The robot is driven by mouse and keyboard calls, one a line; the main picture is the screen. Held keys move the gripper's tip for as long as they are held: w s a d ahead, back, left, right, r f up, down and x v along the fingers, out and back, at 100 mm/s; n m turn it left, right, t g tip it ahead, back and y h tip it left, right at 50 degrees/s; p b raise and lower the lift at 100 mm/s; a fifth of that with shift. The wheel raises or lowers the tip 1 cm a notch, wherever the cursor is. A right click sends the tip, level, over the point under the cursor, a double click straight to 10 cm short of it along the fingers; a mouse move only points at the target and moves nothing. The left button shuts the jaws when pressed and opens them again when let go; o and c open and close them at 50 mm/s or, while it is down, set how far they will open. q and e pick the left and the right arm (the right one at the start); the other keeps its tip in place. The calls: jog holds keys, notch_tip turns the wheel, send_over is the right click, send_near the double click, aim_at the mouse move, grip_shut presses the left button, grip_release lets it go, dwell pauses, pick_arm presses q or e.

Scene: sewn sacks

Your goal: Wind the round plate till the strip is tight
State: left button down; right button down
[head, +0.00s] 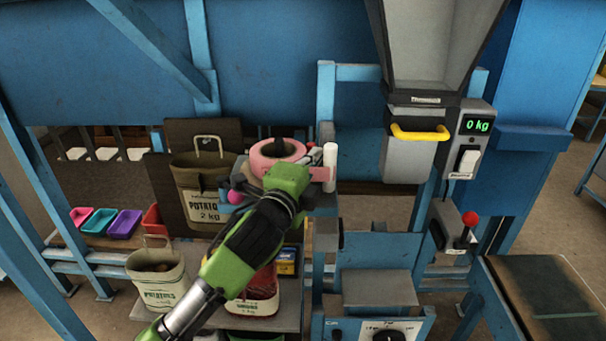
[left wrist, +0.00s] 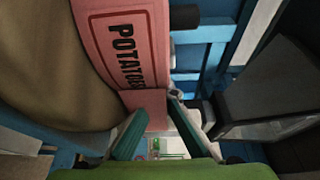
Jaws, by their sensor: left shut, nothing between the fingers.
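A pink roll (head: 277,156) with a dark middle sits on a grey stand in the head view. A pink strip (head: 322,174) shows at its right, near a white upright roller (head: 330,160). My left gripper (head: 291,176) is in front of the roll; its fingertips are hard to make out there. My right gripper is not in view.
A magenta knob (head: 235,197) sticks out left of the stand. Potato sacks stand behind (head: 203,190) and at the lower left (head: 158,278). A hopper with a yellow handle (head: 420,133) and a scale display (head: 477,125) stand to the right.

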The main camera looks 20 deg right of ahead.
pick_arm(q)
jog(key=v, duration=1.1)
jog(key=s+a+f+n+g+y, duration=0.2)
jog(key=s+a+f+n+y, duration=0.15)
jog(key=a+f+n, duration=0.5)
jog(key=s+a+f+n+g+y, duration=0.15)
jog(key=a+f+n+y, duration=0.35)
jog(key=a+f, duration=0.6)
jog(key=s+a+f+n+g+y, duration=0.1)
jog(key=s+a+f+n+g, duration=0.35)
jog(key=s+a+f, duration=0.6)
jog(key=s+a+f+n+g+y, duration=0.25)
jog(key=s+a+f+n, duration=0.45)
jog(key=s, duration=0.6)
notch_tip(320, 180, down, 30)
jog(key=s+d+m+g+b, duration=0.1)
jog(key=d+b, duration=0.1)
jog(key=b, duration=0.1)
jog(key=s+a+f+g+b, duration=0.1)
jog(key=s+a+f+b, duration=0.1)
jog(key=s+f, duration=1.5)
jog(key=shift+a+f+m+h+b, duration=0.35)
jog(key=shift+f+b, duration=0.2)
jog(key=shift+f, duration=0.15)
jog(key=shift+s+g, duration=0.1)
jog(key=shift+g, duration=0.15)
